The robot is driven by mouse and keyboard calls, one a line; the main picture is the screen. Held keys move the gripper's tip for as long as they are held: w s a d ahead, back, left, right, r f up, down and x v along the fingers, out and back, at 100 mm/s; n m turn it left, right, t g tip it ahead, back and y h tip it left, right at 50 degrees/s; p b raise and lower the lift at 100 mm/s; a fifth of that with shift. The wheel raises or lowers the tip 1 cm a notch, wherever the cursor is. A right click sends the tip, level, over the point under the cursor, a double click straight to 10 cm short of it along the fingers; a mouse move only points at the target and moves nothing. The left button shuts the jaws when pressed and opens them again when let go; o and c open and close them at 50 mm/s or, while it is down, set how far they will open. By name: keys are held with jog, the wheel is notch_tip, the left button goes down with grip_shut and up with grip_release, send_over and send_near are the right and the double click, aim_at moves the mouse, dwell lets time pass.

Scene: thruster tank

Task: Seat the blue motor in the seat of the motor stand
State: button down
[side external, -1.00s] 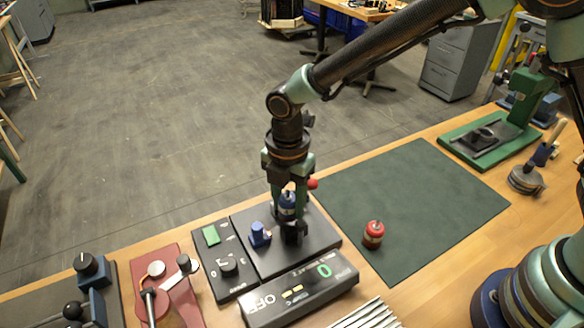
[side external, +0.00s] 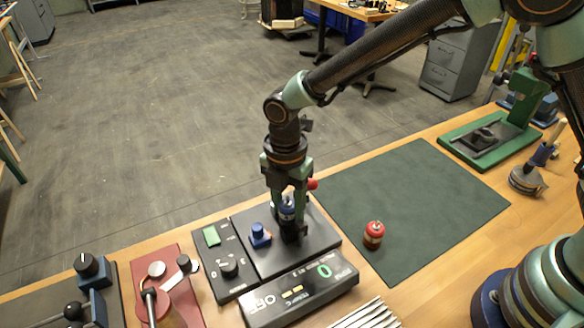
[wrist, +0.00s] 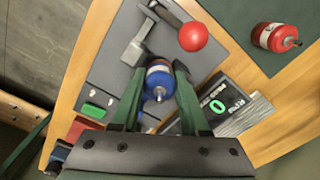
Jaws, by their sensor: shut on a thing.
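The blue motor (side external: 287,211) is held between the fingers of my gripper (side external: 289,222), low over the dark plate of the motor stand (side external: 318,236). In the wrist view the blue motor (wrist: 160,82) sits between the two green fingers of my gripper (wrist: 156,80), its shaft pointing toward the camera. The stand's grey block (wrist: 138,47) and its lever with a red ball (wrist: 193,36) are just beyond the motor. The seat is hidden by the motor and fingers; I cannot tell whether the motor touches it.
A red motor (side external: 373,235) stands on the green mat (side external: 425,200) to the right. A blue part (side external: 260,236) is on the plate's left. A display box (side external: 300,297) reading 0 and OFF is in front, a switch panel (side external: 224,262) left. The mat is mostly clear.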

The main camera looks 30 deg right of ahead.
jog(key=shift+c, duration=1.7)
grip_release()
notch_tip(320, 180, down, 3)
jog(key=shift+s+r, duration=0.1)
jog(key=shift+t+y, duration=0.3)
jog(key=shift+w+a+r, duration=0.1)
jog(key=shift+w+r, duration=0.15)
jog(key=shift+r, duration=1.6)
jog(key=shift+w+a+r, duration=0.1)
jog(key=shift+w+r, duration=0.1)
jog(key=shift+r, duration=1.65)
jog(key=shift+w+a+r, duration=0.1)
jog(key=shift+w+r, duration=0.15)
jog(key=shift+r, duration=1.6)
jog(key=s+d+r+m+t, duration=0.1)
jog(key=s+d+r+m, duration=0.2)
jog(key=d+m, duration=0.5)
jog(key=s+d+r+m+t, duration=0.2)
jog(key=s+d+r+m, duration=0.1)
jog(key=d+m, duration=0.5)
jog(key=s+d+r+m+t, duration=0.2)
jog(key=s+d+r+m, duration=0.2)
jog(key=d+m, duration=0.4)
jog(key=shift+d+r, duration=0.6)
jog(key=shift+d, duration=0.15)
